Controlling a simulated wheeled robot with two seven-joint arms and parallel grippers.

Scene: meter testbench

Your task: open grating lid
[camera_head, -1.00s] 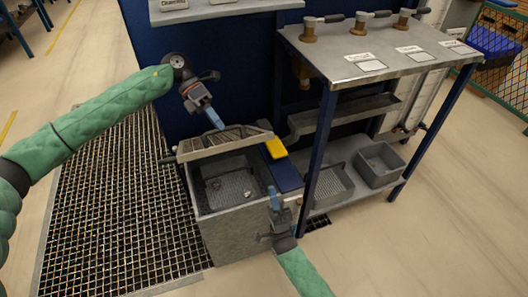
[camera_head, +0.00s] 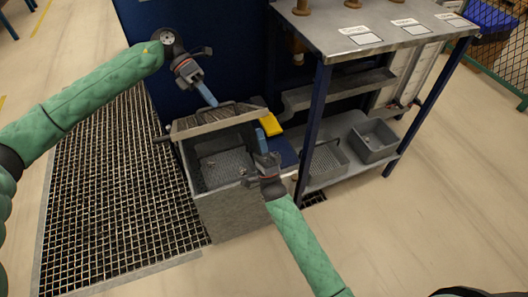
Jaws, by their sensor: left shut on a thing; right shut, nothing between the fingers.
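The grating lid (camera_head: 216,117) is tilted up along the back of the grey open-topped tank (camera_head: 232,212). The inside of the tank (camera_head: 222,165) shows, with a perforated floor. My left gripper (camera_head: 208,98) reaches down from behind the lid, and its blue fingers are shut on the lid's upper edge. The exact contact is too small to see. My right gripper (camera_head: 262,140) is shut and empty, with its blue fingers pointing up at the tank's right side, near a yellow block (camera_head: 270,124) and a blue pad (camera_head: 286,154). It partly hides the tank's right rim.
A metal workbench (camera_head: 375,35) with blue legs stands to the right, with grey bins (camera_head: 373,141) on its lower shelf. A dark blue panel (camera_head: 230,50) rises behind the tank. A floor grid (camera_head: 110,195) lies to the left. The floor in front is clear.

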